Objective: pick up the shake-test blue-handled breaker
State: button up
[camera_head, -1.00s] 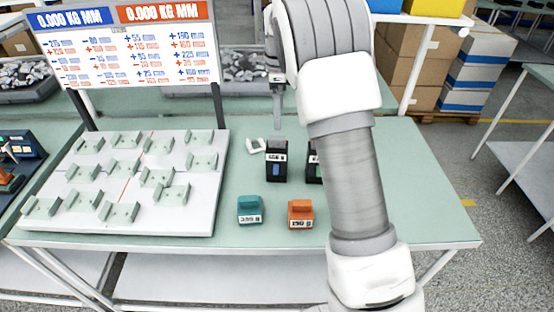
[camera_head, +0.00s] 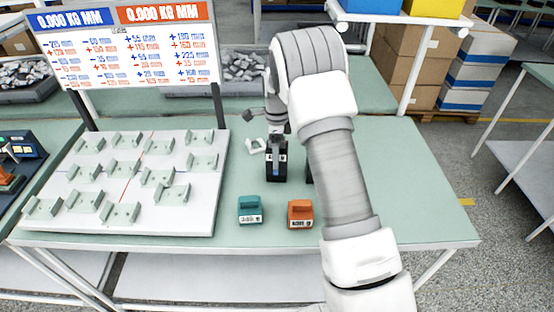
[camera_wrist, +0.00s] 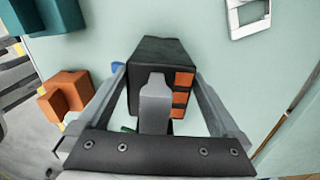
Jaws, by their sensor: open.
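The blue-handled breaker (camera_head: 277,174) is an upright black block on the green bench, with its blue handle on the front side. In the wrist view the black breaker (camera_wrist: 150,52) shows orange patches on one side and a bit of blue at its left edge. My gripper (camera_head: 278,142) is directly above it, pointing down. In the wrist view my gripper (camera_wrist: 162,80) is open, with one finger on either side of the breaker. Whether either finger touches it cannot be told.
A second black breaker (camera_head: 310,172) is mostly hidden behind my arm. A teal block (camera_head: 250,210) and an orange block (camera_head: 300,214) stand in front. A white bracket (camera_head: 255,146) lies close behind left. A white fixture board (camera_head: 140,215) with several holders fills the left.

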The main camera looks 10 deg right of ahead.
jog(key=shift+f, duration=0.85)
jog(key=shift+r, duration=0.1)
grip_shut()
